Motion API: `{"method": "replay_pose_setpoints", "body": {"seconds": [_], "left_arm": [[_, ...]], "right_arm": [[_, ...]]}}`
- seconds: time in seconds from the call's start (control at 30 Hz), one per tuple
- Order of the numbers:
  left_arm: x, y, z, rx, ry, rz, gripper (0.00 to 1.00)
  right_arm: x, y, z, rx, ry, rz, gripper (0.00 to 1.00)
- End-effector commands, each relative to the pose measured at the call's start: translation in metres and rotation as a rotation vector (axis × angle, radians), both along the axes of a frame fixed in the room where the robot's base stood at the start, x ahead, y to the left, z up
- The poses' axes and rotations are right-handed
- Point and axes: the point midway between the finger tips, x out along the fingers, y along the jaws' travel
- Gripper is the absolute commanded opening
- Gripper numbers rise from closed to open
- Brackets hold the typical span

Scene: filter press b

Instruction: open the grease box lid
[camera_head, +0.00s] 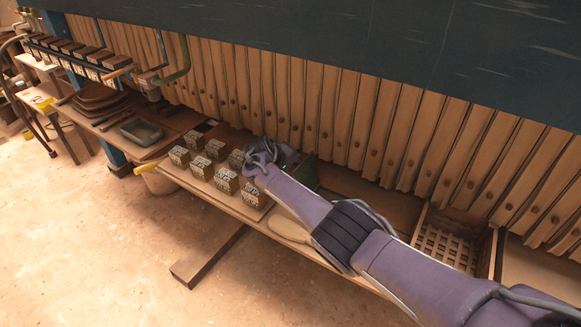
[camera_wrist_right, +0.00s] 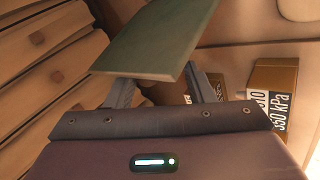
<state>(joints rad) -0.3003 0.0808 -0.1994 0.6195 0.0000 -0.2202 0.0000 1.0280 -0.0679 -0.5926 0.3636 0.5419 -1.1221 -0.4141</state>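A dark green panel, which looks like the grease box lid (camera_head: 306,172), stands tilted up just right of my right gripper (camera_head: 262,156) in the head view. The box body cannot be made out; my gripper and forearm cover that spot. In the right wrist view the green lid (camera_wrist_right: 155,42) crosses close above the fingers (camera_wrist_right: 163,90). It hides the left fingertip; the right finger shows beside its lower right corner. The fingers are wide apart, with no grip on the lid visible. Whether they touch it cannot be told. My left gripper is not in view.
Several labelled blocks (camera_head: 226,180) stand on a board left of the gripper; some show in the wrist view (camera_wrist_right: 272,88). A wooden paddle (camera_head: 290,229) lies on the shelf. A slatted crate (camera_head: 447,246) is at right. Pleated press plates (camera_head: 340,120) rise behind.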

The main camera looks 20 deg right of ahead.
Motion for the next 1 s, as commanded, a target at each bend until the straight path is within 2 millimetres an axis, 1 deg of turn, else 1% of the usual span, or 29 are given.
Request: {"method": "replay_pose_setpoints", "body": {"seconds": [0.17, 0.27, 0.43, 0.6, 0.7, 0.8, 1.0], "left_arm": [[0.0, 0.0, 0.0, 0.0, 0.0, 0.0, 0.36], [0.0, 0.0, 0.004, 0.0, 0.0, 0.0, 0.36], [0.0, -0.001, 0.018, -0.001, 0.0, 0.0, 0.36], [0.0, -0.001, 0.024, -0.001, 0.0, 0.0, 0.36], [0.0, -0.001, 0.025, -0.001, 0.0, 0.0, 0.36], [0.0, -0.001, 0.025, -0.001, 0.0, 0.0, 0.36], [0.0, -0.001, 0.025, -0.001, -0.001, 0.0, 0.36]], "right_arm": [[0.002, -0.001, 0.004, -0.001, -0.007, -0.002, 0.48], [0.001, 0.001, 0.008, -0.002, -0.008, -0.002, 0.48], [-0.007, 0.014, 0.027, -0.001, -0.009, 0.001, 0.48], [-0.018, 0.03, 0.046, 0.0, -0.006, 0.002, 0.48], [-0.022, 0.036, 0.055, -0.003, -0.007, 0.001, 0.48], [-0.026, 0.041, 0.059, -0.003, -0.004, 0.0, 0.48], [-0.027, 0.043, 0.061, -0.001, -0.003, -0.001, 0.48]]}}
